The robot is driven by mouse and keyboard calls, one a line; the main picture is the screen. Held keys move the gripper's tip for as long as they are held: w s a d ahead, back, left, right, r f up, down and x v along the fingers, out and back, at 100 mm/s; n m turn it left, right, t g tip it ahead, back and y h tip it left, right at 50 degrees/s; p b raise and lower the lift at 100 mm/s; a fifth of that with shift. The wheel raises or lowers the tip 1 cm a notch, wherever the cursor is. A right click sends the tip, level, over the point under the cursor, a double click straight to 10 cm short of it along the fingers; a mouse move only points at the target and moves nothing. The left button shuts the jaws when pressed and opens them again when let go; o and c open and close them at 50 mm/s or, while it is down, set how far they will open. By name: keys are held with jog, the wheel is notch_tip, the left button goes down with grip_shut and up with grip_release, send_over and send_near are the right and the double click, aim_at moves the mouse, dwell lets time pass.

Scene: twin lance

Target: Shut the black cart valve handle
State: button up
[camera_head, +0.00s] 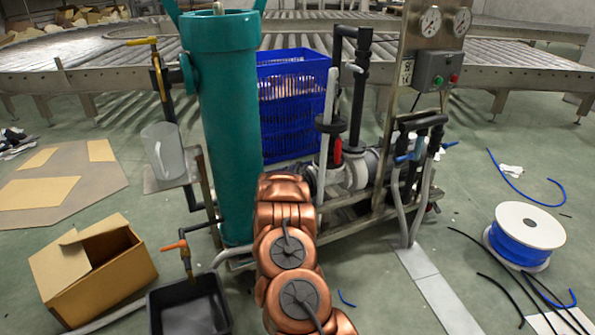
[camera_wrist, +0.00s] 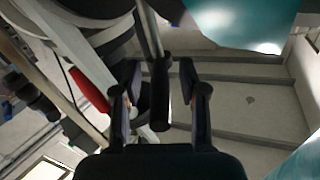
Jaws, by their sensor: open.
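A black cylindrical handle end (camera_wrist: 161,105) on a thin grey rod shows in the middle of the wrist view. It lies between the two dark fingers of my open gripper (camera_wrist: 159,82). There is a visible gap to the right finger; whether the left finger touches it I cannot tell. In the head view my copper arm reaches toward the cart's lower pipework (camera_head: 360,168) and hides this handle and my gripper.
A red lever (camera_wrist: 88,90) is left of my fingers, also seen in the head view (camera_head: 338,151). A teal tank (camera_head: 222,130) stands close left of my arm. A blue crate (camera_head: 292,112) is behind. A black bin (camera_head: 190,308) and cardboard box (camera_head: 92,268) are at lower left.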

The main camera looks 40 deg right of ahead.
jog(key=shift+w+d, duration=0.2)
jog(key=shift+d, duration=0.15)
grip_shut()
dwell(0.5)
